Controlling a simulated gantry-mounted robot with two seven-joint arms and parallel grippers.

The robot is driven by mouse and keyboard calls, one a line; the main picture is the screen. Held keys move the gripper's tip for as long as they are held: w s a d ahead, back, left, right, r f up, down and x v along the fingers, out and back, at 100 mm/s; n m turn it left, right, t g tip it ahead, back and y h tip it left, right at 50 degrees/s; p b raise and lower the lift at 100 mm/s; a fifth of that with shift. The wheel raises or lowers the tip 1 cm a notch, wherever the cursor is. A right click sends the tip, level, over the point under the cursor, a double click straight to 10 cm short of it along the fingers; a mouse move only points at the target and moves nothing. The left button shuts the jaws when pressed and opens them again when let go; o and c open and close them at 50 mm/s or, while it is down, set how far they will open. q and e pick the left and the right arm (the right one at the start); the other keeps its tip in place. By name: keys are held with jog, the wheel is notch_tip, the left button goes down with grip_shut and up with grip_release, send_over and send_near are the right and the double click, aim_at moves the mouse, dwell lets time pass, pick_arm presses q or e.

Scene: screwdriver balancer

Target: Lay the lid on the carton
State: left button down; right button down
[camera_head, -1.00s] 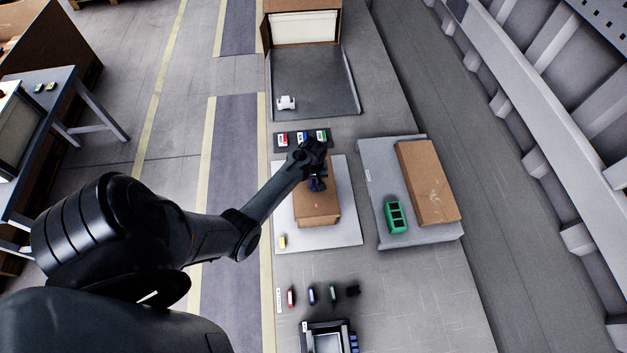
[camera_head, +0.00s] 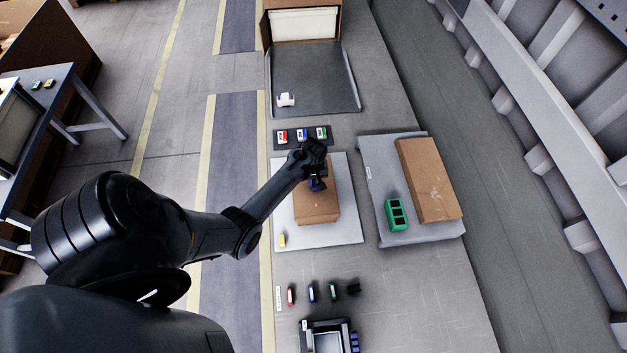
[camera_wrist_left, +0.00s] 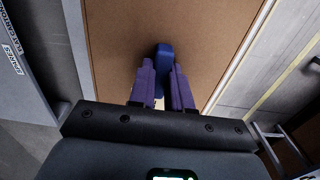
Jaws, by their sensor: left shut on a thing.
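The brown lid (camera_head: 318,208) is at the white mat in the middle of the bench, under my left gripper (camera_head: 317,183). In the left wrist view, the brown board (camera_wrist_left: 125,40) fills the middle, and my left gripper (camera_wrist_left: 162,88) is shut on its blue handle (camera_wrist_left: 164,62). The carton is not clearly told apart from the lid; from above I cannot tell whether the lid rests on it or is held just over it. My right gripper is not in view.
A dark tray (camera_head: 280,148) with coloured blocks lies behind the white mat (camera_head: 345,225). Several small coloured items and a black bin (camera_head: 327,325) are in front.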

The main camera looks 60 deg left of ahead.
pick_arm(q)
jog(key=shift+f, duration=0.35)
dwell(0.6)
jog(key=c, duration=1)
grip_release()
notch_tip(320, 180, up, 9)
jog(key=shift+r, duration=0.9)
